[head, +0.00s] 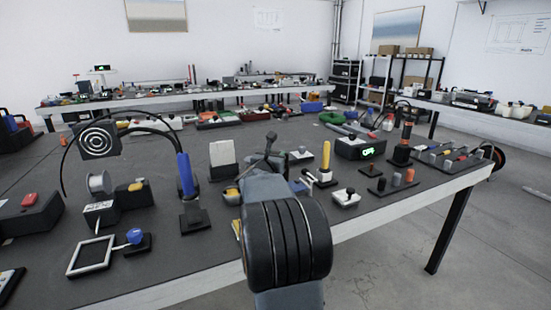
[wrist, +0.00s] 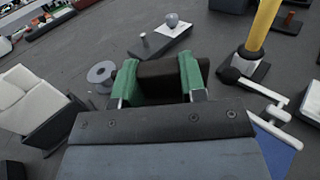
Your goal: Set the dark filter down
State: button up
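In the wrist view, a dark block (wrist: 162,82), which looks like the dark filter, sits between the two green fingertips of my gripper (wrist: 158,74). Both pads touch its sides, so the gripper is shut on it. The grey table top (wrist: 220,60) shows beyond; the block's underside and any gap beneath it are hidden. In the head view my arm covers the gripper, and the dark filter cannot be made out.
A yellow post (wrist: 262,35) on a dark base stands right of the gripper. A pale tilted panel (wrist: 30,98) stands left, and a small grey spool (wrist: 100,74) lies near the left finger. A low plate with a grey knob (wrist: 171,20) is beyond. Bare table lies between them.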

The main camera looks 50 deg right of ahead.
jog(key=o, duration=0.4)
jog(key=shift+r, duration=0.1)
jog(key=shift+r+p, duration=0.2)
jog(key=shift+p, duration=0.2)
jog(key=v, duration=1.2)
jog(key=shift+f, duration=0.15)
